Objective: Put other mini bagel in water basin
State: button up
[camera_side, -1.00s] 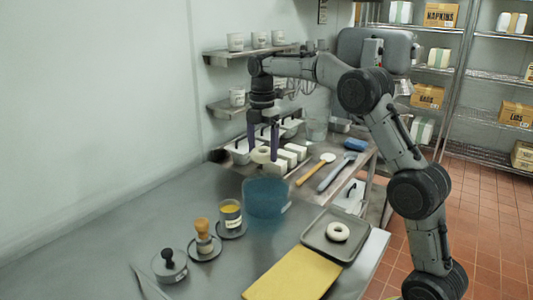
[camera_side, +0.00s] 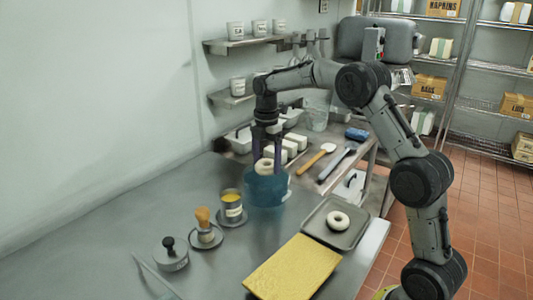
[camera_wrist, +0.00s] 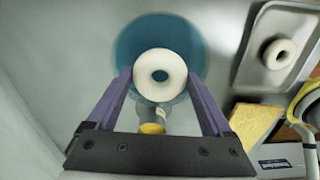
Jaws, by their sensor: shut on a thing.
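A pale mini bagel (camera_side: 264,166) is held between the purple fingers of my gripper (camera_side: 266,160), which is shut on it. The bagel is at the mouth of the translucent blue water basin (camera_side: 266,192), near rim height. In the wrist view the held bagel (camera_wrist: 159,75) sits over the round blue basin (camera_wrist: 192,38), between my fingertips. A second mini bagel (camera_side: 338,221) lies on a grey tray (camera_side: 318,233) to the right; it also shows in the wrist view (camera_wrist: 278,53).
A yellow cloth or board (camera_side: 292,272) lies in front of the tray. A yellow-filled cup (camera_side: 231,209), a wooden-handled brush (camera_side: 204,226) and a black-knobbed lidded pot (camera_side: 171,253) stand left of the basin. White blocks and utensils lie behind it.

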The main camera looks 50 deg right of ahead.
aim_at(266, 172)
jog(key=shift+f, duration=2)
jog(key=o, duration=1.1)
